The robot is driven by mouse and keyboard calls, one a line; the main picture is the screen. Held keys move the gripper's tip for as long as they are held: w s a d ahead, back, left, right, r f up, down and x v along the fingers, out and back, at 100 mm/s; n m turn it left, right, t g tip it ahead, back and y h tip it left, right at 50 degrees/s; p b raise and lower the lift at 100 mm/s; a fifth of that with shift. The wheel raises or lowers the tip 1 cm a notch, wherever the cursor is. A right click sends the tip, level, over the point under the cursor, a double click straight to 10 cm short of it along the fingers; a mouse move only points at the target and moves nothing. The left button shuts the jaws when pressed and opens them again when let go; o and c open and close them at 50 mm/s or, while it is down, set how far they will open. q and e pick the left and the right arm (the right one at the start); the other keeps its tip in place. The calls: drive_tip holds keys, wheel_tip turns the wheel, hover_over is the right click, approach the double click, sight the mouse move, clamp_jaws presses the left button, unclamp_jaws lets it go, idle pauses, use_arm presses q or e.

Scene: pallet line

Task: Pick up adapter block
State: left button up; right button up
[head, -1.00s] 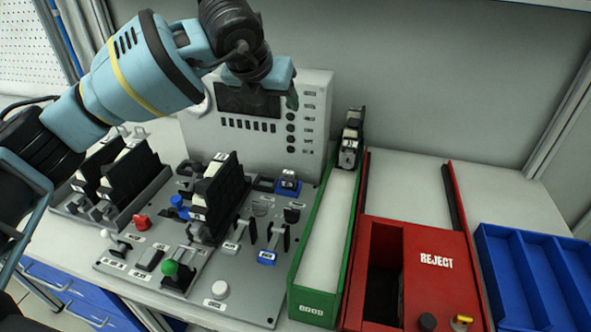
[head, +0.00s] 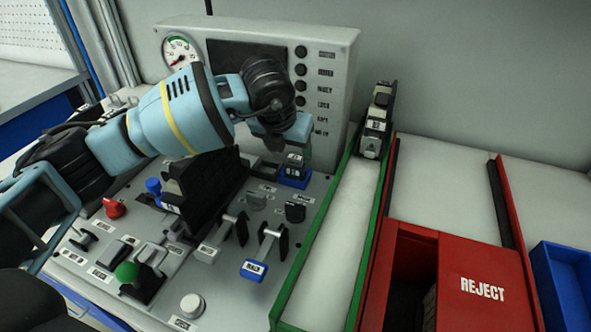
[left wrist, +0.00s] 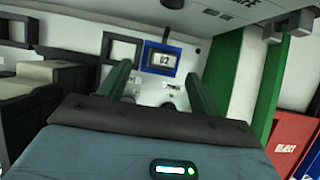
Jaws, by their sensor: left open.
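The adapter block (head: 294,160), a small grey and white piece, appears to sit in a blue holder (head: 293,180) on the grey control panel. I cannot tell whether the fingers touch the block. My right gripper is not in view.
Levers, a green knob (head: 127,272) and black fixtures (head: 208,190) crowd the panel. A grey instrument box (head: 340,60) stands behind. The green-edged chute (head: 325,250) is close on the right, with a dark block (head: 377,120) at its far end. The red reject bin (head: 480,270) lies beyond.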

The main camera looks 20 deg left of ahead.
sight(295, 157)
use_arm(q)
drive_tip(key=shift+d+x, duration=0.15)
drive_tip(key=shift+x, duration=1.25)
drive_tip(key=shift+d+x, duration=0.1)
drive_tip(key=shift+x, duration=1.25)
drive_tip(key=shift+w, duration=0.2)
drive_tip(key=shift+r, duration=0.1)
drive_tip(key=c, duration=1.1)
wheel_tip(295, 157, up, 18)
